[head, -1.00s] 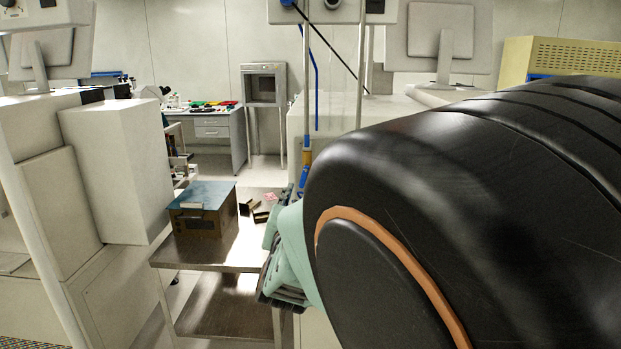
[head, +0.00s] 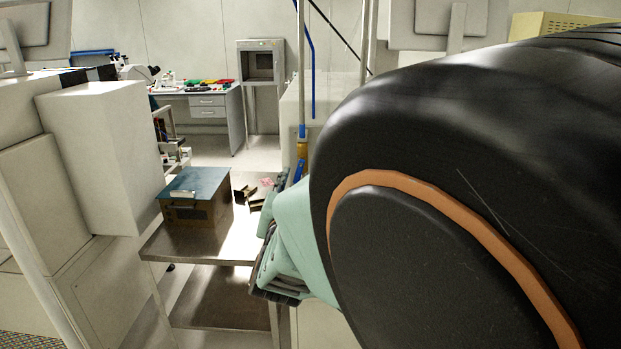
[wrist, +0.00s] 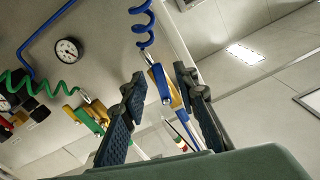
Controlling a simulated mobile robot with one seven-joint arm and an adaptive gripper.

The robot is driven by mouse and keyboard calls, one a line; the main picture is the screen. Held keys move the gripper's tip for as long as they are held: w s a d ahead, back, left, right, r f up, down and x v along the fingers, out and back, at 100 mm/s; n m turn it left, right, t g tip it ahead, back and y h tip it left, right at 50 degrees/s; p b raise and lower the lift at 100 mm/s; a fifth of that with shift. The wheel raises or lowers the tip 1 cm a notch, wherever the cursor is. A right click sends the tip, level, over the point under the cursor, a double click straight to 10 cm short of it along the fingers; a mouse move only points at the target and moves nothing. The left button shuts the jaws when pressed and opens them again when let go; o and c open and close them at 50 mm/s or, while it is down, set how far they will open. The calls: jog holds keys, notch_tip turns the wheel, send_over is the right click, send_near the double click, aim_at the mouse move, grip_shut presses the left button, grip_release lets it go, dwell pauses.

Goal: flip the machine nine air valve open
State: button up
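My gripper (wrist: 160,76) is open in the wrist view, its two dark ribbed fingers spread apart. A blue and yellow fitting (wrist: 160,84) hangs below a coiled blue hose (wrist: 145,28) and shows between the fingers. I cannot tell whether it is between them in depth or beyond them; no contact is clear. I cannot tell which fitting is the machine nine air valve. In the head view a yellow and blue fitting (head: 302,150) shows on a thin upright line, just above my teal gripper body (head: 287,235). My black arm hides much of the right side.
A pressure gauge (wrist: 67,50), a blue pipe (wrist: 42,33) and a green coiled hose (wrist: 45,85) with yellow fittings are on the left in the wrist view. A steel cart (head: 222,244) carries a blue-topped box (head: 194,197). A white cabinet (head: 100,155) stands left.

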grip_shut()
jog(key=shift+r, duration=0.1)
jog(key=shift+d+n+p, duration=0.25)
jog(key=shift+n+p, duration=0.55)
jog(key=shift+p, duration=0.1)
jog(key=shift+d+n+p, duration=0.2)
jog(key=shift+n+p, duration=0.6)
jog(key=shift+p, duration=0.1)
